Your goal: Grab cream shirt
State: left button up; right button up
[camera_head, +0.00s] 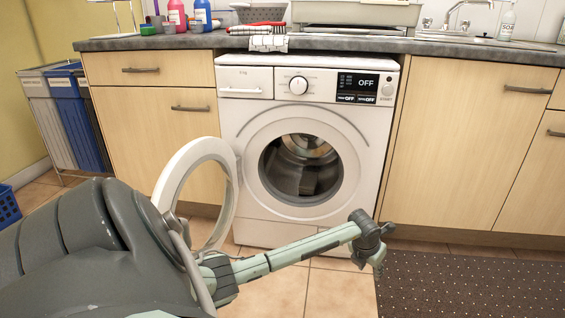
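I cannot make out a cream shirt for certain. A pale patterned cloth (268,43) hangs over the counter's front edge above the washing machine (250,105). The machine's round door (217,227) stands open to the left. The drum (302,165) is dim inside, and I cannot tell what lies in it. My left arm comes in from the lower left, its forearm crossing the lower part of the door. My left gripper (370,240) is at its end, low in front of the machine and right of the drum opening. Its fingers are too small to read. My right gripper is out of view.
Wooden cabinets (475,140) flank the machine. A dark dotted mat (470,285) lies at the lower right. Bins (70,120) and a blue basket (8,207) stand at the left. Bottles (177,15) and a sink (480,40) are on the counter. Tiled floor shows before the machine.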

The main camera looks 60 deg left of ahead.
aim_at(307, 185)
jog(key=i+j+u, duration=0.1)
jog(key=i+u, duration=0.6)
jog(key=i, duration=0.15)
jog(key=i+l+u, duration=0.2)
jog(key=i+u, duration=0.15)
jog(key=i+j, duration=0.1)
jog(key=i, duration=0.2)
jog(key=i+j+u, duration=0.1)
jog(key=i, duration=0.2)
jog(key=i+j, duration=0.2)
jog(key=i+j+z, duration=0.1)
jog(key=j, duration=0.35)
jog(key=i, duration=0.05)
